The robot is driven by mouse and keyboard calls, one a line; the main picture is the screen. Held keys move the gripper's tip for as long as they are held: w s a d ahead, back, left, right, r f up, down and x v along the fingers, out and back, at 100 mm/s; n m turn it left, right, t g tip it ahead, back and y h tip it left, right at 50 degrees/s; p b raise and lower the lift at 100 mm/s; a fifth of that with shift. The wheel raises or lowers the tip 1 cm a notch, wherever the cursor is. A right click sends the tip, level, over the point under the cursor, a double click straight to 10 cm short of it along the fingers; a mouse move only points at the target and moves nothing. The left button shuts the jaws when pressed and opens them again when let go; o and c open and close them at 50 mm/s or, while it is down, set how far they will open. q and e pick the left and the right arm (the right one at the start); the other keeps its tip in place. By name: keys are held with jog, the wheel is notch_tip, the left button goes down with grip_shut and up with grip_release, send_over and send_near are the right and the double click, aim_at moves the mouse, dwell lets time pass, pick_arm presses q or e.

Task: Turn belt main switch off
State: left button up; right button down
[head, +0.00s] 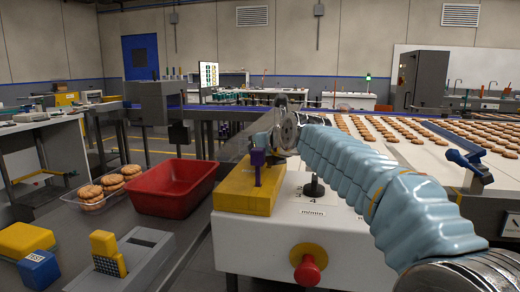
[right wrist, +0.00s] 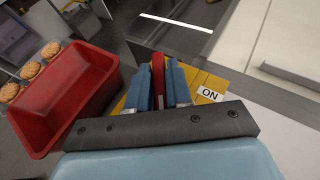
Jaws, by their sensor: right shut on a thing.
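The belt main switch is a yellow box (head: 245,192) on the left end of the white machine housing. It also shows in the right wrist view (right wrist: 209,84), with a white ON label (right wrist: 209,94) right of the fingers. My right gripper (right wrist: 160,85) is shut on the switch's red lever (right wrist: 158,70), which stands between the two blue fingers. In the head view the right gripper (head: 257,167) reaches down over the yellow box, and I cannot make out the lever there. My left gripper is not in view.
A red bin (head: 175,186) stands just left of the switch, beside a clear tray (head: 92,204) of biscuits. A red stop button (head: 307,270) with a yellow collar projects from the housing's front. Biscuits in rows lie on the white belt (head: 345,123) behind my right arm.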

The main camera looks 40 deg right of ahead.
jog(key=shift+r, duration=0.1)
jog(key=c, duration=1.1)
grip_release()
jog(key=shift+r, duration=0.25)
notch_tip(320, 180, up, 3)
jog(key=shift+f, duration=0.1)
jog(key=s+a+r, duration=0.6)
jog(key=s, duration=0.1)
jog(key=s+a+r, duration=0.3)
jog(key=shift+s+r, duration=0.3)
jog(key=shift+s, duration=0.1)
